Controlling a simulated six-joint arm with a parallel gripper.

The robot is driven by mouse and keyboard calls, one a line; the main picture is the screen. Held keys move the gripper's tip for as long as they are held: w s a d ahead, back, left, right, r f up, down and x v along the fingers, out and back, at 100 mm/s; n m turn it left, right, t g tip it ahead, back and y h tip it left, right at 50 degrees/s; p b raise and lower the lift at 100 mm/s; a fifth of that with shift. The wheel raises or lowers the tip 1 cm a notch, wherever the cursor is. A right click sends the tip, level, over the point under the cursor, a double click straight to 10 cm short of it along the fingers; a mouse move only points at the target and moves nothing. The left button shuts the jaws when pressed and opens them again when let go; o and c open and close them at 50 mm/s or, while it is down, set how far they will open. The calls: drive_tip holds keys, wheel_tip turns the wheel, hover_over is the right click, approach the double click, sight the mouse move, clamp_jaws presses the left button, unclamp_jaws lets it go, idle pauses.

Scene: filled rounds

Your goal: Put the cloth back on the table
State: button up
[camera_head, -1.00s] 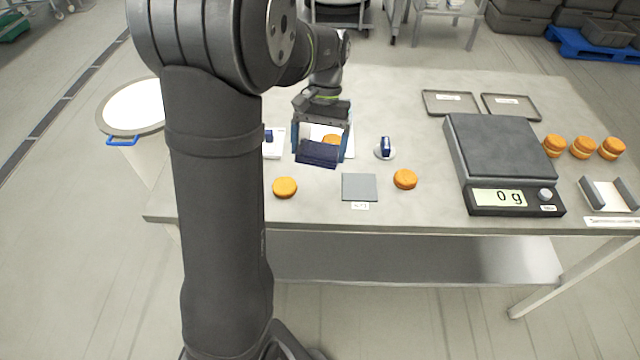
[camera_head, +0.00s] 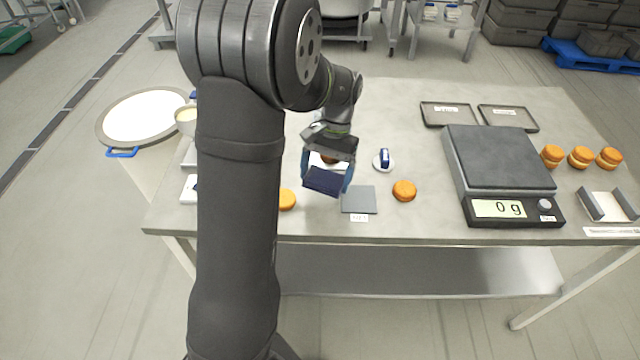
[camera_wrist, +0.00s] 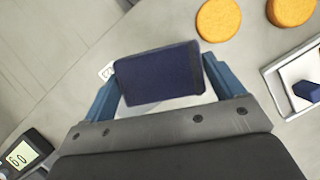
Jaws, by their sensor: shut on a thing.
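The cloth is a dark navy folded block (camera_head: 323,181), also large in the wrist view (camera_wrist: 158,75). My gripper (camera_head: 327,176) is shut on it, with a blue finger at each end. It holds the cloth over the near part of the table (camera_head: 400,222), just left of a flat grey square (camera_head: 360,199) with a label at its front edge. The gap between cloth and table is hard to judge. Part of the table behind the cloth is hidden by my gripper.
Orange rounds lie left (camera_head: 287,200) and right (camera_head: 404,190) of the square. A white dish with a blue-and-white item (camera_head: 384,160) stands behind it. A scale reading 0 g (camera_head: 499,165) stands to the right. Two grey trays (camera_head: 448,114) lie farther back. My arm hides the table's left part.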

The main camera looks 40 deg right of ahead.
sight(320, 196)
drive_tip(key=shift+w+f, duration=0.5)
drive_tip(key=shift+w, duration=0.35)
drive_tip(key=shift+f, duration=2.05)
drive_tip(key=shift+f, duration=0.15)
drive_tip(key=shift+f, duration=0.15)
drive_tip(key=o, duration=0.7)
